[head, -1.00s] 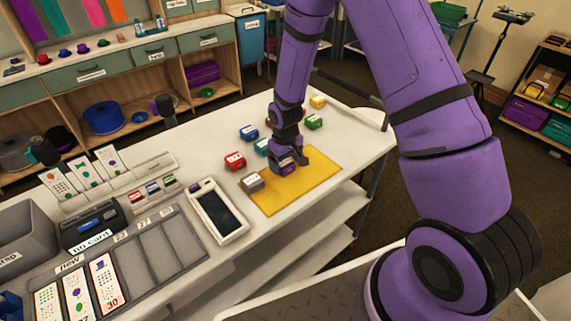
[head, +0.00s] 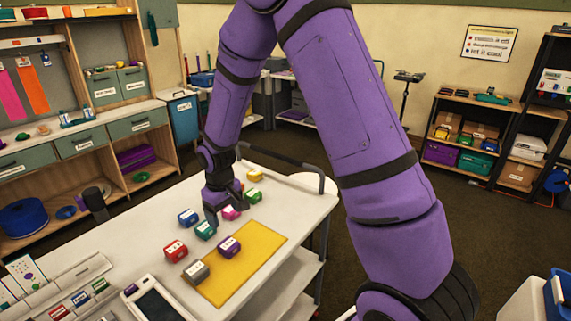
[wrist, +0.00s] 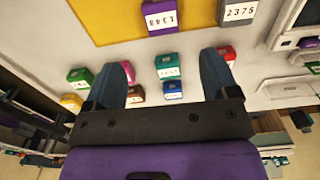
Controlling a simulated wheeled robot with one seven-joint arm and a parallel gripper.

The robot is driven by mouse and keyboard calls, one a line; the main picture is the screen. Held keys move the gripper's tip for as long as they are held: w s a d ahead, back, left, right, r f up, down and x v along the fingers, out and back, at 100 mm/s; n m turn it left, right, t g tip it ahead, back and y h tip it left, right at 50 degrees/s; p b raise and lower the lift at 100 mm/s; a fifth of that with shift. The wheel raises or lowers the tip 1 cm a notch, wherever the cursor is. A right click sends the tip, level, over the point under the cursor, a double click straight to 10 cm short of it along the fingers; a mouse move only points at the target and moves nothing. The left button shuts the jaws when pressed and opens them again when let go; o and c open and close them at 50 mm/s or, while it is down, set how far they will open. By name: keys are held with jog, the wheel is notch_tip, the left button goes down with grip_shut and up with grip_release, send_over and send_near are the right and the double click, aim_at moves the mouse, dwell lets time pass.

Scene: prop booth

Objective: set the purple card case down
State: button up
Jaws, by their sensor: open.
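The purple card case (head: 229,247) rests on the yellow mat (head: 242,274), next to the grey case (head: 196,272). It also shows at the top of the wrist view (wrist: 161,16), on the mat near its edge, with a white number label. My gripper (head: 225,203) is off the mat, over the row of cases behind it. In the wrist view my gripper (wrist: 167,70) has its two dark fingers wide apart, with nothing held. The purple case lies beyond the fingertips, clear of them.
Red (head: 175,250), teal (head: 205,229), blue (head: 188,217), pink (head: 230,212), green (head: 253,195) and yellow (head: 255,175) cases stand close around and below my gripper. A white device with a dark screen (head: 155,306) lies left of the mat. The mat's right part is bare.

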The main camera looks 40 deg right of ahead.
jog(key=s+d+r+m+t, duration=0.15)
jog(key=s+r, duration=0.35)
jog(key=r, duration=0.5)
jog(key=s+d+r+t, duration=0.1)
jog(key=s+d+r, duration=0.3)
jog(key=r, duration=0.7)
jog(key=s+r+t, duration=0.1)
jog(key=s+r, duration=0.2)
jog(key=s, duration=0.3)
jog(key=s+r+m, duration=0.1)
jog(key=s+r, duration=0.2)
jog(key=s, duration=0.4)
jog(key=s+d+r+m+t, duration=0.1)
jog(key=s+r, duration=0.2)
jog(key=s, duration=0.3)
jog(key=shift+s+r+t, duration=0.3)
jog(key=shift+s+t, duration=0.05)
jog(key=shift+s, duration=0.05)
